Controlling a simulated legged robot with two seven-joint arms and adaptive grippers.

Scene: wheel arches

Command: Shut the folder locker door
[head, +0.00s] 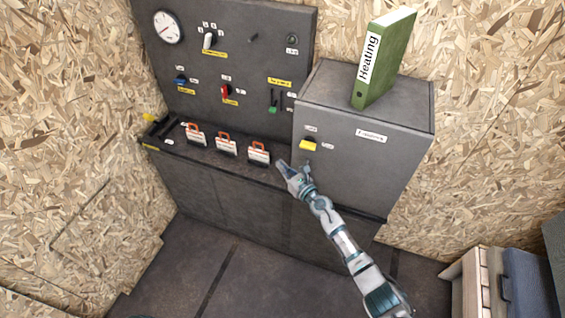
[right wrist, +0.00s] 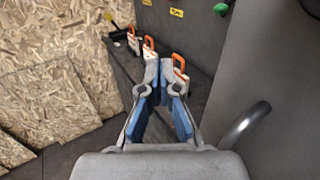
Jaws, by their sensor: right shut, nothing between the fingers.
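The folder locker (head: 368,165) is a dark grey box at the right end of the grey cabinet. Its front door looks shut, flush with the box. A curved metal handle (right wrist: 246,124) shows in the right wrist view, beside my gripper. My right gripper (head: 285,170) is at the door's left edge, below the yellow knob. Its blue-padded fingers (right wrist: 160,85) are shut with nothing between them. I cannot tell whether it touches the door. My left gripper is out of view.
A green "Heating" folder (head: 384,58) stands on top of the locker. Several orange-handled padlock-like items (head: 227,146) line the ledge to the left. A grey panel (head: 225,60) with a gauge and switches rises behind. A wooden crate (head: 470,285) stands at lower right. The floor in front is clear.

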